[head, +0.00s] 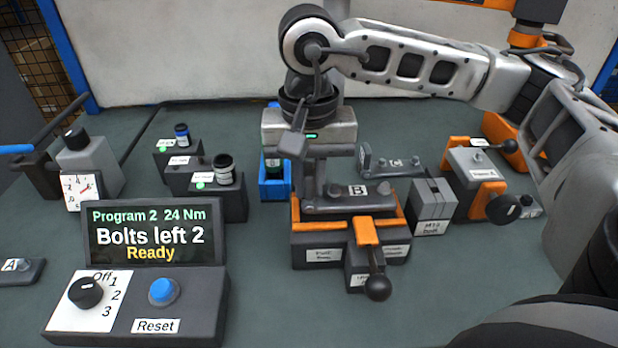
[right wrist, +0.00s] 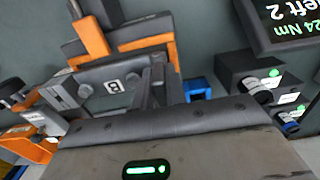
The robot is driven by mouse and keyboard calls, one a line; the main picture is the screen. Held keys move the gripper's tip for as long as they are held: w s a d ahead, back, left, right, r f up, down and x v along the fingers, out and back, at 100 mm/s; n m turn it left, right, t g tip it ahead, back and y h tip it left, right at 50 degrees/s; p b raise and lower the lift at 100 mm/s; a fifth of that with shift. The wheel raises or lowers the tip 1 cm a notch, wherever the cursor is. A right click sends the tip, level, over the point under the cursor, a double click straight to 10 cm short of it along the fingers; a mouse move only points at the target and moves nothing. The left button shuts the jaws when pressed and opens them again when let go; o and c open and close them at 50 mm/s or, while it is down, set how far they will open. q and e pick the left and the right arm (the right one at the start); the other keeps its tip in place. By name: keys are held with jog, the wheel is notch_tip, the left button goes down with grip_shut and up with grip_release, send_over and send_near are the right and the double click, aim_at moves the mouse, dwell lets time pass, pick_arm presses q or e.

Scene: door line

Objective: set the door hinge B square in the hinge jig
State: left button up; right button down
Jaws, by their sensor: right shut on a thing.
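Hinge B (head: 357,190) is a dark grey plate with a white B label. It also shows in the right wrist view (right wrist: 112,87). My right gripper (head: 313,182) points down and is shut on the left end of hinge B. The hinge jig (head: 318,254) is a dark block with orange rails and a front clamp with an orange arm (head: 367,230) and black knob. Hinge B is over the jig between the rails, its long side roughly along them. I cannot tell whether it touches the jig's bed. My left gripper is not in view.
Hinge C (head: 392,163) is behind the jig. A grey block (head: 432,205) and an orange-and-grey clamp fixture (head: 475,175) stand at the right. A blue holder (head: 272,188) is behind left. The control box with screen (head: 150,235) is at front left; hinge A (head: 20,271) lies far left.

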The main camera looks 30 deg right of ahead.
jog(key=shift+f+b, duration=0.85)
jog(key=shift+b, duration=0.4)
dwell(1.2)
jog(key=c, duration=1.3)
grip_release()
jog(key=shift+c, duration=0.2)
jog(key=shift+r, duration=0.1)
jog(key=shift+r+p, duration=2.1)
jog(key=shift+r, duration=1.3)
